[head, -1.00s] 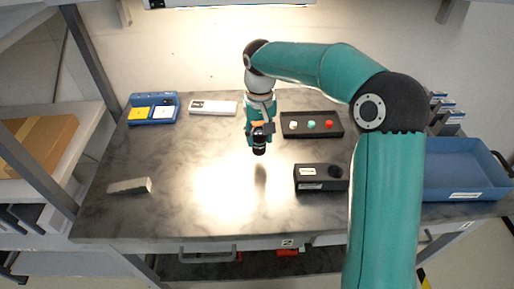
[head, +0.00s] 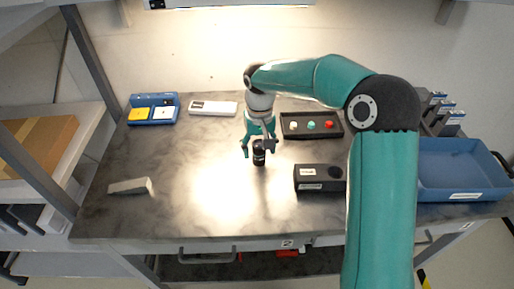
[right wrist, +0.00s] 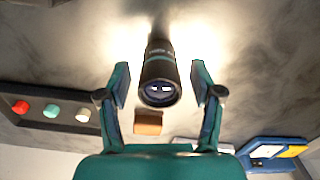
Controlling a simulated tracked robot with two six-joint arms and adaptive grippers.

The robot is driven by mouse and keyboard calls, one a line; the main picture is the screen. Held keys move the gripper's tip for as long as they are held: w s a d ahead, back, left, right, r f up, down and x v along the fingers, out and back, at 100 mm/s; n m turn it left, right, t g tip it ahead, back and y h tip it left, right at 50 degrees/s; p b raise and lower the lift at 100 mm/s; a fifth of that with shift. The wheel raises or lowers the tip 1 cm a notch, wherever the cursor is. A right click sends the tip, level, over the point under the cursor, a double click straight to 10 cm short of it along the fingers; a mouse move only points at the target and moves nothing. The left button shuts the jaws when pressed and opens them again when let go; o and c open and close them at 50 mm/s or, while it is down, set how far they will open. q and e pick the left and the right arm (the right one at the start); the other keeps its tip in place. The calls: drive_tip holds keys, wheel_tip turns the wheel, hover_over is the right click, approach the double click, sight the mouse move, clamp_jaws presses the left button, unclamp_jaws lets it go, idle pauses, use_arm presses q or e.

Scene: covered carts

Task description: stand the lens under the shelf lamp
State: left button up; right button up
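The lens (head: 259,154) is a short black cylinder with a teal band. It appears to stand upright on the grey table (head: 180,215), at the upper right part of the bright light pool. The shelf lamp (head: 230,3) shows at the top edge of the head view. My right gripper (head: 257,150) is open around the lens. In the right wrist view the lens (right wrist: 159,75) sits between the spread fingers (right wrist: 161,83), with a gap on both sides. My left gripper is not in view.
A black button box (head: 311,125) is behind right, and a black case (head: 310,178) is right of the lens. A blue bin (head: 460,180) stands far right. A grey block (head: 130,186) lies left. The table's front middle is clear.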

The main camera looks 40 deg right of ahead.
sight(259, 144)
wheel_tip(259, 144, up, 12)
drive_tip(key=shift+p, duration=0.35)
idle(0.4)
drive_tip(key=shift+r, duration=0.1)
